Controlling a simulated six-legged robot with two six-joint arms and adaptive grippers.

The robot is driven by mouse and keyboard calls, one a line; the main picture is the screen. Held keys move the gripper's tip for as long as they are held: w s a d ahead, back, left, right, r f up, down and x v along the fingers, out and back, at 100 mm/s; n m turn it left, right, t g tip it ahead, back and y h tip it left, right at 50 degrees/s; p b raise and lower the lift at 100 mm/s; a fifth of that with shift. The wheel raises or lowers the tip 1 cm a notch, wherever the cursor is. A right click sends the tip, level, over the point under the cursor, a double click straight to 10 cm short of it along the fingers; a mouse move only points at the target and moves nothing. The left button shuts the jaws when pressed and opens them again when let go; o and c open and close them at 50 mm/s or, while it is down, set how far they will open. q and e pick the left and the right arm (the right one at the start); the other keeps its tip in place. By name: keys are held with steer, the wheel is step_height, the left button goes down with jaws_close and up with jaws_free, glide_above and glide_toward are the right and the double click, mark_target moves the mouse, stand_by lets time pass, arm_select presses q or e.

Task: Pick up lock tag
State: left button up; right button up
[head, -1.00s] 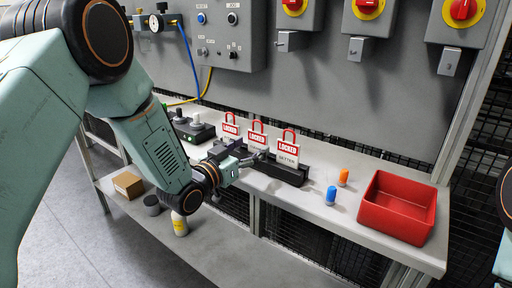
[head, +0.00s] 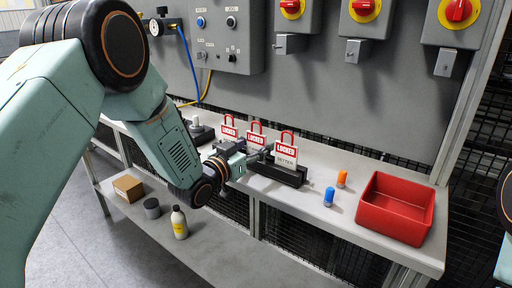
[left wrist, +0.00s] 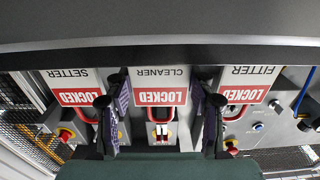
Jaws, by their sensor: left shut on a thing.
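Three white lock tags with red hasps and red LOCKED bands stand in a row in a black rack (head: 276,174). The right tag (head: 286,152) reads SETTER. In the left wrist view the tags are upside down: the SETTER tag (left wrist: 80,83), the CLEANER tag (left wrist: 159,82) in the middle and the FITTER tag (left wrist: 247,82). My left gripper (left wrist: 160,118) has its fingers on both side edges of the CLEANER tag and is shut on it. In the head view my left gripper (head: 262,154) reaches in at the middle tag (head: 256,139), partly covering it. My right gripper is out of view.
A red bin (head: 397,208) stands at the right end of the bench (head: 300,205). An orange cylinder (head: 342,178) and a blue one (head: 329,196) stand left of it. Switch boxes and a control panel hang behind. A bottle (head: 179,223) and a cardboard box (head: 128,187) are on the lower shelf.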

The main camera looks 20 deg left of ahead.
arm_select(q)
steer(key=shift+r, duration=0.15)
step_height(320, 180, up, 10)
steer(key=shift+f+p, duration=0.15)
steer(key=shift+p, duration=0.9)
